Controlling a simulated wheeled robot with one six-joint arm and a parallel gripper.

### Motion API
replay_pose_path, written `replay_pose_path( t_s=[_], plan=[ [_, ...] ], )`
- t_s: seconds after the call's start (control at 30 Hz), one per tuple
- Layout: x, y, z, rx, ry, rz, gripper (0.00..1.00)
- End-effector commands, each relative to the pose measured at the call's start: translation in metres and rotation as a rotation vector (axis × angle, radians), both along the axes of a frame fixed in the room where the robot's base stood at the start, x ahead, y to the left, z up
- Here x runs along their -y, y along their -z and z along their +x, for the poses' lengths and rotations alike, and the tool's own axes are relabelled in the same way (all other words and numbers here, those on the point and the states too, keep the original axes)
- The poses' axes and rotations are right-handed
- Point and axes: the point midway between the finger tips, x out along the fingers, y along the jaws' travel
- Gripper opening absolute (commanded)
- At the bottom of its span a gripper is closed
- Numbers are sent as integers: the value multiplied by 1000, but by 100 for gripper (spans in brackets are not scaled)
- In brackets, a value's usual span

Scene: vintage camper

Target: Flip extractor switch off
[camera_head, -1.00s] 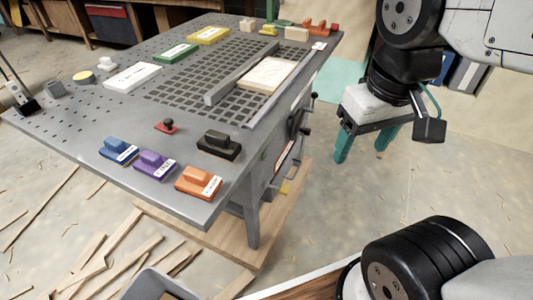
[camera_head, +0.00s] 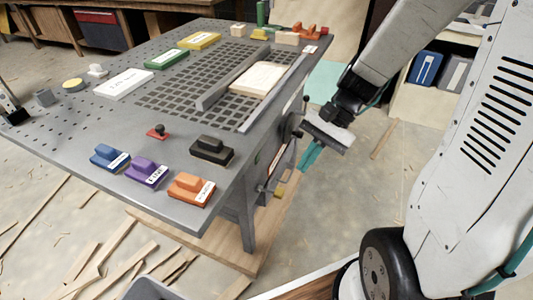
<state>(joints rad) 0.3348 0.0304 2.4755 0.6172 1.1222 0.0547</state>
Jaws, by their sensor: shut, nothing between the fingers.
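A small red-based switch with a round dark knob (camera_head: 157,132) stands on the near part of the grey perforated worktable (camera_head: 60,135). I cannot tell whether it is the extractor switch, and its on or off position is unclear. On the table's right side are a small green spot (camera_head: 257,159) and dark levers or knobs (camera_head: 297,128), too small to identify. My gripper (camera_head: 308,158), with teal fingers, is shut and empty. It points down and left just off the table's right side, close to those levers in the picture; contact cannot be told.
Blue (camera_head: 109,157), purple (camera_head: 146,172), orange (camera_head: 191,189) and black (camera_head: 211,150) blocks line the near table edge. A wooden board (camera_head: 257,79) lies beside a metal bar (camera_head: 225,84). Wood strips (camera_head: 110,243) litter the floor. Open floor lies right of the table.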

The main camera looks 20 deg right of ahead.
Motion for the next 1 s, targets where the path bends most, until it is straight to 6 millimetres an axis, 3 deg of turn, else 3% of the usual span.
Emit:
replay_pose_path(
  t_s=[0.27,0.6,0.8,1.0],
  plan=[
    [12,62,61,-153,471,188,0],
    [62,146,135,-318,1138,328,0],
    [83,150,162,-316,1337,355,0],
    [88,151,164,-325,1383,355,0]
  ],
)
